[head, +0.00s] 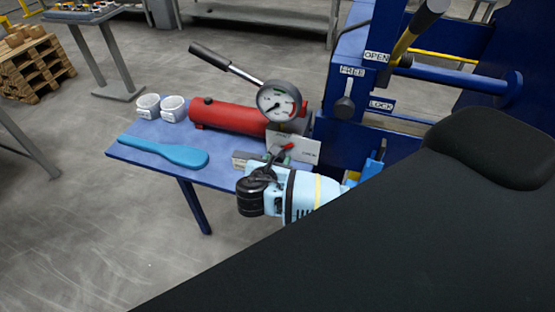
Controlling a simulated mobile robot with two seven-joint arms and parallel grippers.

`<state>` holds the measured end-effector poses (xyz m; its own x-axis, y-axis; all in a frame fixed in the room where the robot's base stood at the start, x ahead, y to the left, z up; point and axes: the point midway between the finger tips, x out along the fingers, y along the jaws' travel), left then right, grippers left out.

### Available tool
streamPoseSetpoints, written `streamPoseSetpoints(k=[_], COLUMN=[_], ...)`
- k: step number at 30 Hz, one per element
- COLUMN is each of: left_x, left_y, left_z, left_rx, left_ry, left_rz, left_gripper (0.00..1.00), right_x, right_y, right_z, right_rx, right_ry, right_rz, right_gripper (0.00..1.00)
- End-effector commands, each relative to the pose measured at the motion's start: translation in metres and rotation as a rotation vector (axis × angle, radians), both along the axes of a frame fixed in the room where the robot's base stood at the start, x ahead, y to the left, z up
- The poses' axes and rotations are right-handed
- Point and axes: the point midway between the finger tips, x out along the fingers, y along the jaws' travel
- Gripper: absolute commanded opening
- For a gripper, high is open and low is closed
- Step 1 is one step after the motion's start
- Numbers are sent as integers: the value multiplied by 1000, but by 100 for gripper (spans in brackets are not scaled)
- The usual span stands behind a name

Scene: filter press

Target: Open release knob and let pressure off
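A red hand pump (235,118) with a black-gripped lever (215,57) sits on a small blue table. A round pressure gauge (279,103) stands at its right end; its needle reading is too small to tell. Below the gauge, beside white label plates (303,149), a small red-tipped part (286,148) shows, which may be the release knob. My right gripper (276,160) is right at this spot, its light blue and black wrist just below. The fingers are small and dark against the knob area, so their opening and any contact are unclear. My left gripper is out of view.
The blue table (128,150) also holds two white cups or rolls (172,108) and a blue paddle-like tool (165,152). A blue press frame (345,130) with OPEN, FREE and LOCK labels and a black-knobbed lever (344,107) stands at right.

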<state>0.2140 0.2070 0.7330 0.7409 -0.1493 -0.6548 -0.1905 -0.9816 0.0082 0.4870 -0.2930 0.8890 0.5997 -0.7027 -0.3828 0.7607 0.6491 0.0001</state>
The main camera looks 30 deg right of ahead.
Motion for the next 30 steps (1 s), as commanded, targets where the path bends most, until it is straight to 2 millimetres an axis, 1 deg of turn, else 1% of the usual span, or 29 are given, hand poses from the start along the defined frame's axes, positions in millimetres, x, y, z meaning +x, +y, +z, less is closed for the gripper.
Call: streamPoseSetpoints(k=[1, 5, 6, 13, 17, 23, 30], left_x=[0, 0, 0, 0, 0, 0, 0], left_y=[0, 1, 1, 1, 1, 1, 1], left_z=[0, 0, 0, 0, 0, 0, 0], left_rx=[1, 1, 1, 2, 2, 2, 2], left_ry=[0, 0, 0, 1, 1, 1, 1], left_rz=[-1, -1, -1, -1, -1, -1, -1], left_gripper=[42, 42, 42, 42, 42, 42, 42], right_x=[0, 0, 0, -1, -1, -2, -3], right_y=[0, 0, 0, 0, 0, -1, -1], right_z=[0, 0, 0, 0, -1, -1, -2], right_rx=[0, 0, 0, 17, 49, 138, 278], right_ry=[0, 0, 0, -18, -56, -161, -321], right_rz=[0, 0, 0, 0, -1, 0, -2], right_gripper=[30, 13, 11, 11, 11, 11, 11])
